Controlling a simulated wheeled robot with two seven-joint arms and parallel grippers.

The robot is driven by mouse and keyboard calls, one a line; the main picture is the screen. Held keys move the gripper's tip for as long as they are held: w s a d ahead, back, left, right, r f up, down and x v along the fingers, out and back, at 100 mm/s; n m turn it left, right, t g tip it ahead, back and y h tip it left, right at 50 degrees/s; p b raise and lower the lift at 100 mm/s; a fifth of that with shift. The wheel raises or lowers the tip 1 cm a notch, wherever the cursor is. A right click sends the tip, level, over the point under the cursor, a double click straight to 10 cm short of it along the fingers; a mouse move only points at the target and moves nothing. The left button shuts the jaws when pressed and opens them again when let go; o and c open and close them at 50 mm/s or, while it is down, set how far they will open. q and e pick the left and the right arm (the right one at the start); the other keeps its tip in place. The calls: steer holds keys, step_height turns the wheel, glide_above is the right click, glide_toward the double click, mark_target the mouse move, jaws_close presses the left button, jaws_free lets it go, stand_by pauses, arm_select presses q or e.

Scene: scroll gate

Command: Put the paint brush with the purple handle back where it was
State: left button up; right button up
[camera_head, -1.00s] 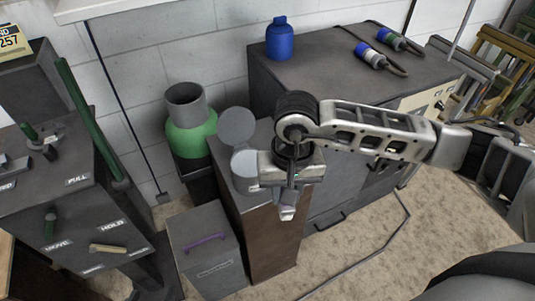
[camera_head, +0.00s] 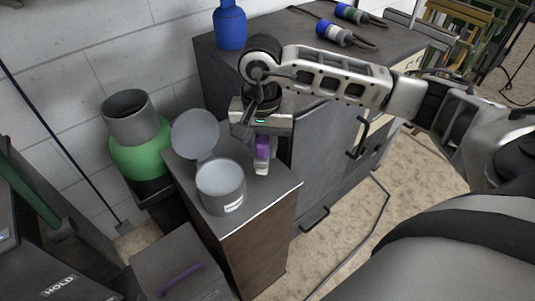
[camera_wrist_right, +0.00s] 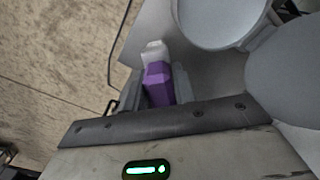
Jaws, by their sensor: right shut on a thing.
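My right gripper (camera_head: 262,132) is shut on a paint brush with a purple handle (camera_head: 263,147). The brush hangs down, its pale end lowest, and also shows in the right wrist view (camera_wrist_right: 158,82). Part of the handle is hidden by the gripper. An open grey round canister (camera_head: 221,188) stands on a brown-sided cabinet (camera_head: 262,232), its round lid (camera_head: 195,134) tipped back. The brush is to the right of the canister, apart from it. The canister's opening also shows in the right wrist view (camera_wrist_right: 215,18). My left gripper is not in view.
A green vessel with a grey neck (camera_head: 140,148) stands left of the cabinet. A grey box with a purple handle (camera_head: 181,281) is in front, lower left. A workbench (camera_head: 285,42) behind holds a blue bottle (camera_head: 230,27) and cabled connectors (camera_head: 332,36).

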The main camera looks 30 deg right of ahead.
mark_target(268, 157)
steer(key=d+f, duration=0.1)
steer(key=w+d+f, duration=0.1)
steer(key=shift+w+f, duration=0.1)
steer(key=shift+f, duration=0.25)
steer(key=shift+w+d+f, duration=0.1)
steer(key=shift+f, duration=1.6)
steer(key=shift+f, duration=0.15)
steer(key=o, duration=0.9)
